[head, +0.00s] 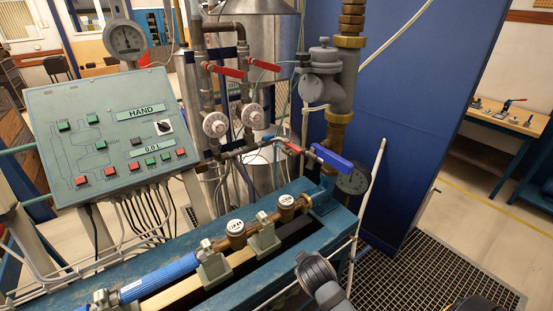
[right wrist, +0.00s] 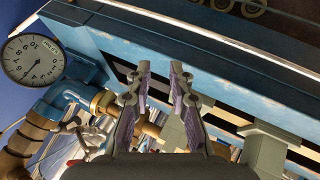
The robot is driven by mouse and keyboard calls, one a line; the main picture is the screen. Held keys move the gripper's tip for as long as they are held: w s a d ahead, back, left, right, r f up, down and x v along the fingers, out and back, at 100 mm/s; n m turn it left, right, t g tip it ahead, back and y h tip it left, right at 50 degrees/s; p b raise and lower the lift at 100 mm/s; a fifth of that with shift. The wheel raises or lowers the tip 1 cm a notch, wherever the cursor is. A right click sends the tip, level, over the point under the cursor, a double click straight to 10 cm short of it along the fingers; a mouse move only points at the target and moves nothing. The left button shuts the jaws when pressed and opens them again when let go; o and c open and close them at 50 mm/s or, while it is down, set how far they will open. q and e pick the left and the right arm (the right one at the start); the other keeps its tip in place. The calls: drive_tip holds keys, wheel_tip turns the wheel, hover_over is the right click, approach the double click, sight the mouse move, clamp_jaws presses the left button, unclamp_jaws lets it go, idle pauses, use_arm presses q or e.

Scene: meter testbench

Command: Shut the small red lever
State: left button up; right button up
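The small red lever (head: 291,148) sits on the thin horizontal pipe in the middle of the head view, just left of a larger blue lever (head: 331,158). Two longer red levers (head: 225,70) (head: 262,64) are higher up on the vertical pipes. I cannot make out the small red lever in the right wrist view. My right gripper (right wrist: 160,74) is open, with an empty gap between its purple-padded fingers, near the blue bench beam and brass fittings. My left gripper is not in view.
The blue bench (head: 190,262) carries a row of brass meters (head: 236,228). A round gauge (head: 354,179) hangs at its right end; it also shows in the right wrist view (right wrist: 33,60). A control panel (head: 110,135) stands left, a blue partition (head: 410,110) right. A floor grate (head: 425,275) lies right of the bench.

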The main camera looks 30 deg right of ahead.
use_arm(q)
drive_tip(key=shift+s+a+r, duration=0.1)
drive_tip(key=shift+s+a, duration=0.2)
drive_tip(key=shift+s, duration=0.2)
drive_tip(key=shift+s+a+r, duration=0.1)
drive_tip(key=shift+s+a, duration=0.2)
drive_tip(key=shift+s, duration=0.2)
use_arm(e)
drive_tip(key=w+d+r+n+t+h, duration=0.3)
drive_tip(key=w+r+n+t, duration=0.1)
drive_tip(key=w+r, duration=0.6)
drive_tip(key=w+d+r+n+t+h, duration=0.3)
drive_tip(key=w+r+n, duration=0.1)
drive_tip(key=w+r, duration=0.6)
drive_tip(key=shift+w+d+t+h, duration=0.2)
drive_tip(key=shift+w+t+h, duration=0.2)
drive_tip(key=shift+w, duration=0.1)
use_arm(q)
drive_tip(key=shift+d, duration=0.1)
use_arm(e)
drive_tip(key=shift+d+r, duration=0.1)
drive_tip(key=shift+r, duration=0.05)
